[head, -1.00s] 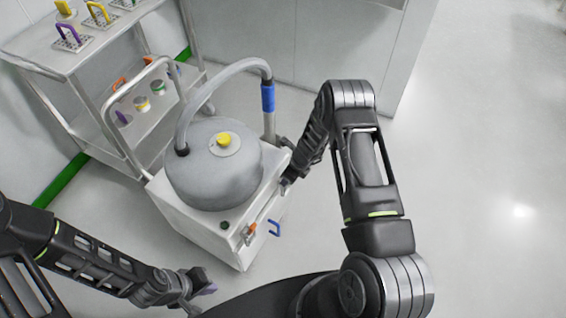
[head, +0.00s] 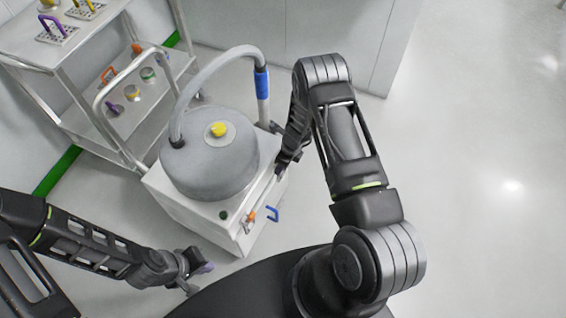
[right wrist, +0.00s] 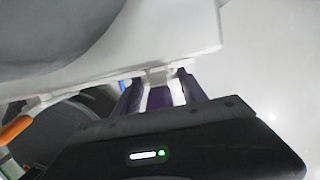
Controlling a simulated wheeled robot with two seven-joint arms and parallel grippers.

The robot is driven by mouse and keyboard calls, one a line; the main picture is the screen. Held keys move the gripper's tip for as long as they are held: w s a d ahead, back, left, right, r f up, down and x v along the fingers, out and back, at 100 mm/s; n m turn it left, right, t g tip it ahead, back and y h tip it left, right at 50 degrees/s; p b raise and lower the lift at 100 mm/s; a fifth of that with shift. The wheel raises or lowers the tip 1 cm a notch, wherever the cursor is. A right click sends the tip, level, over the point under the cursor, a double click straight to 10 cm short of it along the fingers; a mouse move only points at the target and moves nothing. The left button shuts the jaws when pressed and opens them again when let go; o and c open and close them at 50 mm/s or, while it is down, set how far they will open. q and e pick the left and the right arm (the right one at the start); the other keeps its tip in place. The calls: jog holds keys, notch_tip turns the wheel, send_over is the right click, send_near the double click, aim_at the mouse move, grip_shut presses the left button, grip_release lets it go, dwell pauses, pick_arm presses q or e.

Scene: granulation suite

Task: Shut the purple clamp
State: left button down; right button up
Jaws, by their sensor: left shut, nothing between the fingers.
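The purple clamp (right wrist: 160,97) shows in the right wrist view below the edge of the white cart. It hangs from a small pale mount between the two dark purplish fingers of my right gripper (right wrist: 161,92). Narrow gaps show on both sides of it, so the fingers are around it and not pressed on it. In the head view my right gripper (head: 280,168) is at the right side of the cart (head: 185,207), and I cannot make out the clamp there. My left gripper (head: 202,273) is shut and empty in front of the cart.
A grey vessel (head: 205,165) with a yellow knob (head: 218,129) and a hose sits on the cart. An orange clamp (head: 251,216) and a blue handle (head: 272,214) are at its front right. A shelf trolley (head: 62,62) stands behind left. Floor on the right is clear.

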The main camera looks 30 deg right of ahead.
jog(key=v, duration=0.7)
jog(key=shift+s+r, duration=0.1)
jog(key=shift+r, duration=0.3)
jog(key=shift+s+d, duration=0.1)
jog(key=shift+d, duration=0.05)
dwell(0.3)
